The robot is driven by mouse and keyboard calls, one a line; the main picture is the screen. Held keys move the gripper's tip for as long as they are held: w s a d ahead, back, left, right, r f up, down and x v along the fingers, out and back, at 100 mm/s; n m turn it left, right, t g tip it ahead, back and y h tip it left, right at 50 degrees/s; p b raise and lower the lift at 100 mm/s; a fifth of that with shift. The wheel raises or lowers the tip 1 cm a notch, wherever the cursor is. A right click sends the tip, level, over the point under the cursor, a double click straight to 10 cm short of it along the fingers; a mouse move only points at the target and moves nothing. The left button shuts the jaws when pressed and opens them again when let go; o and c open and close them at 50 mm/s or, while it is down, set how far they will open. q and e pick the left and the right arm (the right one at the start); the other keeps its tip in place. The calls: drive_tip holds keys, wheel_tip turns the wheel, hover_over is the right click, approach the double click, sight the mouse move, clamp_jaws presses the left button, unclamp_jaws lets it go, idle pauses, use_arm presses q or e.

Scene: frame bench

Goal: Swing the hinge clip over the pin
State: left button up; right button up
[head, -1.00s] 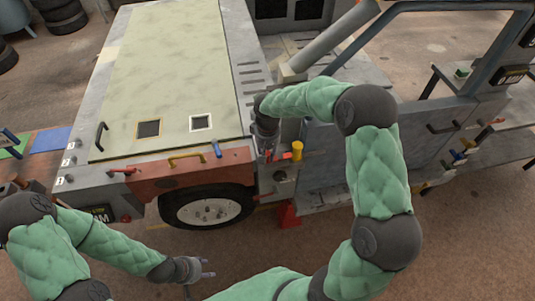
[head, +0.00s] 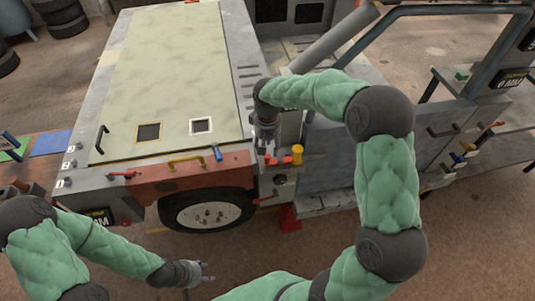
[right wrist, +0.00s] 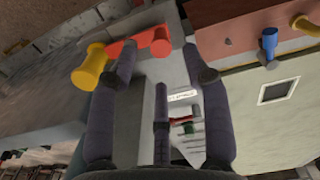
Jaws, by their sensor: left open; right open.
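A red piece (head: 270,160), likely the hinge clip, sits on the grey block at the vehicle's near corner. A short yellow cylinder (head: 297,154) stands at its right end. In the right wrist view the red piece (right wrist: 157,42) and the yellow cylinder (right wrist: 90,66) lie beyond and beside my left-hand finger. Which part is the pin I cannot tell. My right gripper (head: 266,143) is open and empty, pointing down just above the red piece; its fingers (right wrist: 158,62) are spread. Contact is unclear. My left gripper (head: 210,273) is open and empty, low in front of the wheel.
The wheel (head: 207,212) is below. A grey tube (head: 335,40) slants up behind my right arm. Bare floor lies in front.

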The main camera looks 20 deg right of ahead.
wheel_tip(320, 180, up, 6)
drive_tip(key=shift+f, duration=0.1)
idle(0.7)
